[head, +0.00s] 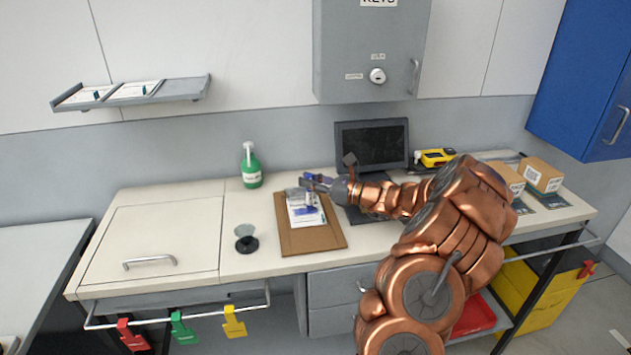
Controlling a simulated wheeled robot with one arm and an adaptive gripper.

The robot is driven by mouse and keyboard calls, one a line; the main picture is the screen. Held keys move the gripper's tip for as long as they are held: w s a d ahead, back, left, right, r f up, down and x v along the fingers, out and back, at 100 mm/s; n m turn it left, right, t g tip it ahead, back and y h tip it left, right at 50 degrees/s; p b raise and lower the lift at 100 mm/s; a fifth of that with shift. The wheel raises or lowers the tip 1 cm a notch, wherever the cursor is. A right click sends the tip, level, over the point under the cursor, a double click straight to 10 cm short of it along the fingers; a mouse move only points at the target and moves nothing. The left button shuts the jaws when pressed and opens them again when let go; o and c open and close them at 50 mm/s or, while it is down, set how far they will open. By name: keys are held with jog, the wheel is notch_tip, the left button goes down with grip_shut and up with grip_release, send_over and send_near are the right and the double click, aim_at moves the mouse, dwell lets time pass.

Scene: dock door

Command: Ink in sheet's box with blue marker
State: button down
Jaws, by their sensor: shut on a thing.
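A white sheet (311,219) lies on a brown clipboard (331,240) on the bench. Blue patches show on the sheet; I cannot tell whether they are print, ink or a small object. My gripper (314,184) is over the top end of the sheet, reaching in from the right. It is shut on a small blue thing, which I take to be the blue marker (308,177). The marker's tip is too small to make out, and I cannot tell whether it touches the paper. The sheet's box is not clear, and the gripper partly covers the sheet's top.
A green spray bottle (251,169) and a dark-based round stand (246,239) are left of the clipboard. A yellow tool (434,157) and cardboard boxes (541,175) are at the right. A grey key cabinet (371,50) hangs above.

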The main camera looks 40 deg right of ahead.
jog(key=shift+w+a, duration=0.2)
jog(key=shift+a, duration=0.25)
jog(key=shift+r+p, duration=2.4)
jog(key=shift+r, duration=1.6)
jog(key=shift+d, duration=0.1)
